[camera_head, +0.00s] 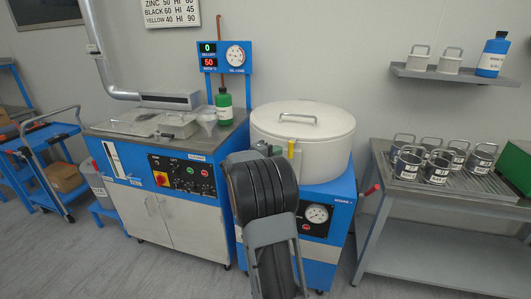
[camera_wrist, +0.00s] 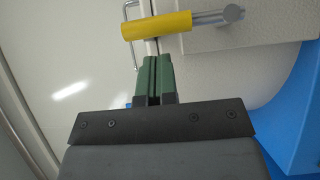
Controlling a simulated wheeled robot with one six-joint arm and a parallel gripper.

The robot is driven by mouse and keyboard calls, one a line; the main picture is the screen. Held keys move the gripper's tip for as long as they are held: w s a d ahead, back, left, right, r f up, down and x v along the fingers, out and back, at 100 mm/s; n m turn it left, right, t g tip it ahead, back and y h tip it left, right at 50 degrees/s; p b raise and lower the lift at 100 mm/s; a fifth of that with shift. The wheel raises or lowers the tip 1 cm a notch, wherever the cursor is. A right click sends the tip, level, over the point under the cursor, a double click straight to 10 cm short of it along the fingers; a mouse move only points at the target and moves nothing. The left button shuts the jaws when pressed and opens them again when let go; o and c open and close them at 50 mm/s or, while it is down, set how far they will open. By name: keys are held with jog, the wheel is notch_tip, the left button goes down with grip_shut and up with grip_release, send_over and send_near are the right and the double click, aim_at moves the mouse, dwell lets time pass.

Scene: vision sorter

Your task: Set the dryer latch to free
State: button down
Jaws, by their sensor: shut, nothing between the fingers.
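The dryer is a white drum with a lid (camera_head: 303,117) on a blue base. Its latch is a yellow-gripped lever (camera_head: 291,149) at the drum's front, below the lid's rim. In the wrist view the yellow latch grip (camera_wrist: 157,25) lies across the top of the picture, with a metal pin at its right end. My gripper (camera_wrist: 153,60) has its green fingers together and empty. The fingertips are just short of the yellow grip in the picture; whether they touch it I cannot tell. In the head view my dark arm hides most of the gripper, just left of the latch.
A blue cabinet (camera_head: 162,226) with a control panel stands left of the dryer, with a green bottle (camera_head: 223,103) on top. A grey bench (camera_head: 470,187) with several labelled metal baskets is at the right. A wall shelf (camera_head: 455,74) is above it. A blue cart (camera_head: 45,145) stands far left.

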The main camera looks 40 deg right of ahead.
jog(key=shift+s+d, duration=0.6)
